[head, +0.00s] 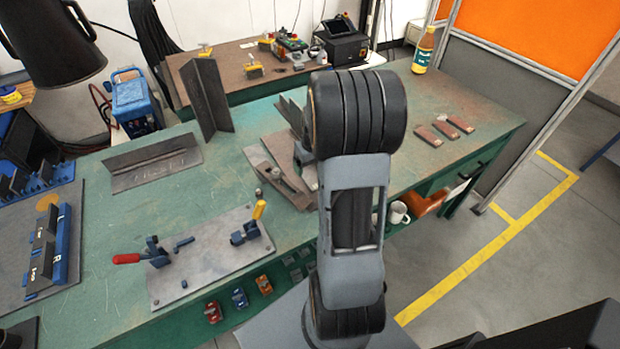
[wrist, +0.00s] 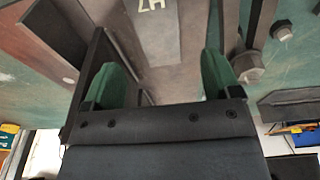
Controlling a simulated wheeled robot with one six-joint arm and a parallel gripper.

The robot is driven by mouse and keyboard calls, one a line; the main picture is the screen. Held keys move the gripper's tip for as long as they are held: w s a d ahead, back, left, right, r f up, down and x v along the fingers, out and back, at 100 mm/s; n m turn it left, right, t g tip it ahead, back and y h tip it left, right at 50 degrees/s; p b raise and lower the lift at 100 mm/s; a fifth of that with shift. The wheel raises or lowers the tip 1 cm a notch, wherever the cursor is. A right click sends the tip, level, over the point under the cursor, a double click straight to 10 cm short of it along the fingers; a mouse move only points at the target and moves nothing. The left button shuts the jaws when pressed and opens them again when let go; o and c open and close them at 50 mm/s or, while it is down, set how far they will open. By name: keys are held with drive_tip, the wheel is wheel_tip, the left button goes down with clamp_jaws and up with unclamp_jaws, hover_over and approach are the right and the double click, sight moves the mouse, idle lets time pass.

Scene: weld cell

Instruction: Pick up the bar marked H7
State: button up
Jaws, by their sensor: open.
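The bar marked H7 (wrist: 165,40) shows at the top of the wrist view. It is grey-brown, and its pale mark (wrist: 151,5) reads upside down near the top edge. My gripper (wrist: 165,80) has two green-tipped fingers, spread apart, with the bar's near end in line with the gap between them. I cannot tell how far the fingertips are above the bar or whether they touch anything. In the head view my arm hides the gripper, and no H7 mark can be read there.
In the wrist view a dark plate (wrist: 92,68) stands close by the left finger, and a bolt (wrist: 247,66) is right of the right finger. In the head view, brown bars (head: 439,135) lie at the table's right. A clamp plate (head: 205,268) lies at the front.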

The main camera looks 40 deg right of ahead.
sight(310, 176)
drive_tip(key=shift+w+d+f, duration=0.1)
drive_tip(key=shift+w+f, duration=0.05)
drive_tip(key=shift+f, duration=1.25)
drive_tip(key=shift+w+f, duration=0.15)
drive_tip(key=shift+f, duration=1.25)
drive_tip(key=shift+r, duration=0.1)
drive_tip(key=c, duration=1.4)
